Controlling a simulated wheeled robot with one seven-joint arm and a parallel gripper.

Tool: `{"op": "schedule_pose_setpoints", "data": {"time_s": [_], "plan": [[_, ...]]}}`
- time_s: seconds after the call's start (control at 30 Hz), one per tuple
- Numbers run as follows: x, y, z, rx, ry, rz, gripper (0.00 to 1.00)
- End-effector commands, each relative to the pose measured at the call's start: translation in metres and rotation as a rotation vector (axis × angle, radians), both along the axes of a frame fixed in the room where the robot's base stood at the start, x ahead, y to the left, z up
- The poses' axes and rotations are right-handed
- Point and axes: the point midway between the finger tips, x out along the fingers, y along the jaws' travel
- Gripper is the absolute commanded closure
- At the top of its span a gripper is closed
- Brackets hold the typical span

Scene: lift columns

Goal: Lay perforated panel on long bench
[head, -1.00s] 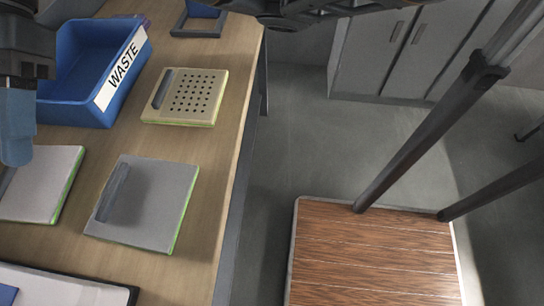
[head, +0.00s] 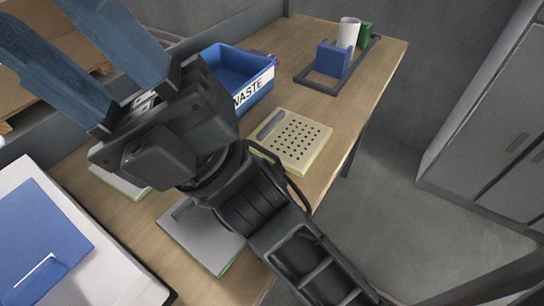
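The perforated panel (head: 308,134) is a beige square plate with rows of dark holes, a grey bar handle along its left side and a green lower edge. It lies flat on a wooden bench (head: 352,82), near its right edge. Whether this is the long bench I cannot tell. My gripper (head: 52,28) is at the upper left, its two blue fingers wide apart with nothing seen between them. It is well away from the perforated panel. My arm crosses the middle of the view and passes close to the panel's lower left corner in the picture.
A blue WASTE bin (head: 258,88) stands behind the panel. A grey plain panel (head: 205,243) lies in front, partly hidden by my arm. A dark frame (head: 312,85) with a blue block (head: 333,58) is at the far end. A white tray (head: 100,275) holding a blue item is lower left.

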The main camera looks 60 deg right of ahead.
Motion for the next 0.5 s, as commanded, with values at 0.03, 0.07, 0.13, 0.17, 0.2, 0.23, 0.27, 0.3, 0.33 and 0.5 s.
{"op": "schedule_pose_setpoints", "data": {"time_s": [0.03, 0.07, 0.13, 0.17, 0.2, 0.23, 0.27, 0.3, 0.33, 0.5], "plan": [[-0.003, -0.005, -0.013, 0.072, 0.084, 0.021, 0.60], [-0.005, -0.009, -0.021, 0.114, 0.133, 0.035, 0.60], [-0.009, -0.018, -0.041, 0.207, 0.246, 0.063, 0.60], [-0.012, -0.022, -0.051, 0.245, 0.295, 0.074, 0.60], [-0.015, -0.026, -0.064, 0.296, 0.362, 0.088, 0.60], [-0.019, -0.029, -0.074, 0.334, 0.413, 0.100, 0.60], [-0.022, -0.033, -0.085, 0.369, 0.462, 0.109, 0.60], [-0.028, -0.037, -0.099, 0.416, 0.530, 0.122, 0.60], [-0.033, -0.039, -0.110, 0.450, 0.580, 0.131, 0.60], [-0.070, -0.056, -0.173, 0.627, 0.868, 0.167, 0.60]]}}
